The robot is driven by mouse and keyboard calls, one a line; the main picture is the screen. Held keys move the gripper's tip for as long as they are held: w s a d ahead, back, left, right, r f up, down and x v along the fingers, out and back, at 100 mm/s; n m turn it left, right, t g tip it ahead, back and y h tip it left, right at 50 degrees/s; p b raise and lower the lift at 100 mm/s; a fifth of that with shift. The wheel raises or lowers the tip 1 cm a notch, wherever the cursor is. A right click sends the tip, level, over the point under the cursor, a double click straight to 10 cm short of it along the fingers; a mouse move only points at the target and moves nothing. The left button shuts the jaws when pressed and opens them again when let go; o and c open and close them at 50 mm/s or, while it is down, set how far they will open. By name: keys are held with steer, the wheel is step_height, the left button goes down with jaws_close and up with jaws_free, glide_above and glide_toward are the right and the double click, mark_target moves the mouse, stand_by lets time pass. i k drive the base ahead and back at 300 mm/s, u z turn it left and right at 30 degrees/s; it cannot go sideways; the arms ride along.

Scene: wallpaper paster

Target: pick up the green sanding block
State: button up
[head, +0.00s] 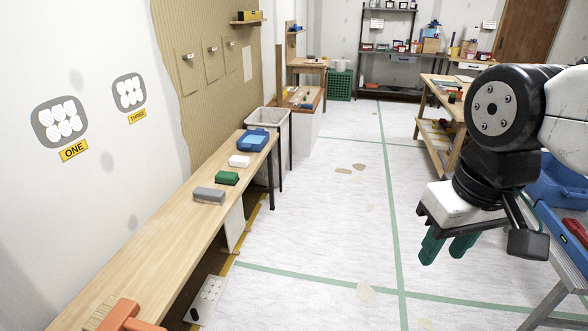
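The green sanding block (227,178) lies on the long wooden bench (150,228) along the left wall. It sits in a row between a grey block (209,195) nearer to me and a white block (239,161) farther off. My gripper (448,247) hangs at the right of the head view, over the floor and far from the bench. Its two green fingers point down and stand apart, with nothing seen between them.
A blue item (253,139) sits at the bench's far end, and an orange-handled brush (125,314) at its near end. A pale bin (266,121) stands behind the bench. Blue boxes (557,182) are at the right. The floor (318,235) between is mostly clear.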

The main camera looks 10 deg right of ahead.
mark_target(222, 178)
steer(key=z, duration=0.25)
steer(key=i, duration=3.35)
steer(key=u, duration=1.85)
